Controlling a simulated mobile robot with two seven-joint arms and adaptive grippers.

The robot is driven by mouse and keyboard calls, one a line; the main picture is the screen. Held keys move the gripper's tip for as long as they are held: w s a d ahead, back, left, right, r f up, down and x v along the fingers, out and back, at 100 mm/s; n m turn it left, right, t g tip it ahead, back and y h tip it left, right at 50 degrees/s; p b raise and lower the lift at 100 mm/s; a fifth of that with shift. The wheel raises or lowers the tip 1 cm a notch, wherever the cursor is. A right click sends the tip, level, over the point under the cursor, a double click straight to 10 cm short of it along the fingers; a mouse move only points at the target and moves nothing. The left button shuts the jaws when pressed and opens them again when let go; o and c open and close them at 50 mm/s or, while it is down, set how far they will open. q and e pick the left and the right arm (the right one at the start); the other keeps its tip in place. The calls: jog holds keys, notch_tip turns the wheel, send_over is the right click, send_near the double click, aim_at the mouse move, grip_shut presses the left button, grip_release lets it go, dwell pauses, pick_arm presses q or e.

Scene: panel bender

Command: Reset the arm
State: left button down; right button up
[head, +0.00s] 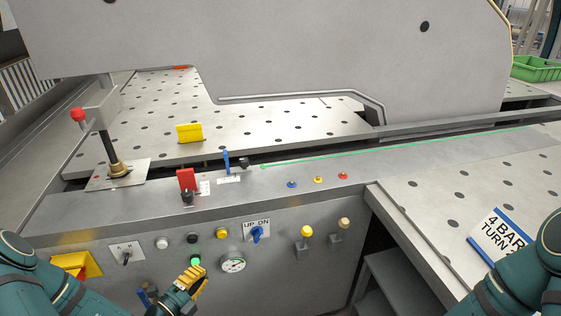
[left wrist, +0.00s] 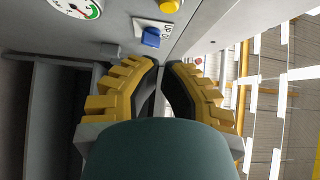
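My left arm (head: 70,296) comes in from the lower left in the head view. My left gripper (head: 194,277) has yellow fingers and is in front of the control panel, just below the green button (head: 196,262) and left of the gauge (head: 233,262). In the left wrist view the fingertips (left wrist: 162,64) are almost together, with only a narrow gap and nothing seen between them. My right arm (head: 520,278) shows at the lower right edge; its gripper is out of view.
The panel carries a blue UP/DN switch (head: 257,234), also in the left wrist view (left wrist: 151,37), and yellow joysticks (head: 306,232). Above are a red-knobbed lever (head: 78,114), a red block (head: 186,180) and a perforated table (head: 255,122). A sign (head: 500,236) lies at right.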

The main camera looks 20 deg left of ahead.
pick_arm(q)
jog(key=s+d+f+m+g+h, duration=0.1)
jog(key=s+d+m+g+h, duration=0.1)
jog(key=d+m+g+h, duration=0.45)
jog(key=s+d+f+m+g+h, duration=0.1)
jog(key=s+d+m+g+h, duration=0.15)
jog(key=d+m, duration=0.65)
jog(key=s+d+f+m+g+y, duration=0.35)
jog(key=s+m+g, duration=0.2)
jog(key=m, duration=0.55)
jog(key=s+d+f+m+g+y, duration=0.35)
jog(key=s+m+g, duration=0.2)
jog(key=m, duration=0.55)
jog(key=w+d+m+t+y, duration=0.2)
jog(key=w+m+t, duration=0.2)
jog(key=w+m, duration=0.3)
jog(key=m, duration=0.5)
jog(key=shift+d+r, duration=0.3)
jog(key=shift+r, duration=0.1)
jog(key=shift+f+y, duration=0.1)
jog(key=shift+y, duration=0.2)
